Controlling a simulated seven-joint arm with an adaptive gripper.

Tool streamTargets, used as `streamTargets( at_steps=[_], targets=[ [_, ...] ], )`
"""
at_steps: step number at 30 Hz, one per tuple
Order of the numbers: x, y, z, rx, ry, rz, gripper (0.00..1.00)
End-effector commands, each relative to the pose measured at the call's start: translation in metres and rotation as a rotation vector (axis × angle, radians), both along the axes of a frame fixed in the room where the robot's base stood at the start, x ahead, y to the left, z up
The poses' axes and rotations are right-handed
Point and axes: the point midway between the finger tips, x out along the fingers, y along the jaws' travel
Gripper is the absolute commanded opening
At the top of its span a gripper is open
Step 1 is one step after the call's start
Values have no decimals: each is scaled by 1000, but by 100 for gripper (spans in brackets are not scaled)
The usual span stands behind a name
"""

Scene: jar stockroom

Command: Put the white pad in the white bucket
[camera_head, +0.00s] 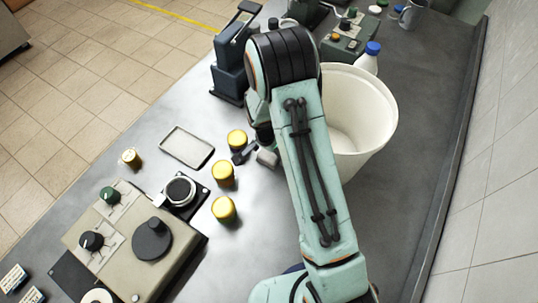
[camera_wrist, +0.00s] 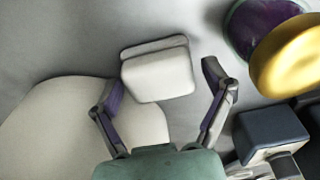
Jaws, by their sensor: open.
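The white pad (camera_wrist: 157,74) is a small, pale block with rounded corners and a thin back edge, on the grey bench in the wrist view. My gripper (camera_wrist: 161,78) is open, with one finger on each side of the pad; a gap shows on the right side. In the head view, the pad (camera_head: 267,158) is a small pale shape beside my gripper (camera_head: 256,155), partly hidden by my arm. The white bucket (camera_head: 372,115) stands upright to the right, its left part behind my arm. It also shows at left in the wrist view (camera_wrist: 40,128).
Gold-lidded jars (camera_head: 223,174) stand close left of my gripper. A shallow pale tray (camera_head: 187,147) lies farther left. A dark blue machine (camera_head: 230,72) stands behind. A blue-capped bottle (camera_head: 367,58) is behind the bucket. A beige device (camera_head: 125,240) fills the front left.

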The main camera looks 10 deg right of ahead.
Motion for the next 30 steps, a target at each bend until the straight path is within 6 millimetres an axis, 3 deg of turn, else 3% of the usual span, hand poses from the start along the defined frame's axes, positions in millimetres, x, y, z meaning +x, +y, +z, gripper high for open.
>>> streamTargets(
  at_steps=[1, 2, 6, 10, 11, 20, 26, 30],
  targets=[
    [0, 0, 0, 0, 0, 0, 80],
    [0, 0, 0, 0, 0, 0, 74],
    [0, 0, 0, 0, 0, 0, 32],
    [0, 0, 0, -1, 1, 0, 32],
    [0, 0, 0, -1, 1, 0, 26],
    [0, 2, 6, -1, -1, 0, 26],
    [1, 4, 31, -1, -4, -1, 26],
    [1, 4, 58, 0, -4, -1, 26]
  ],
)
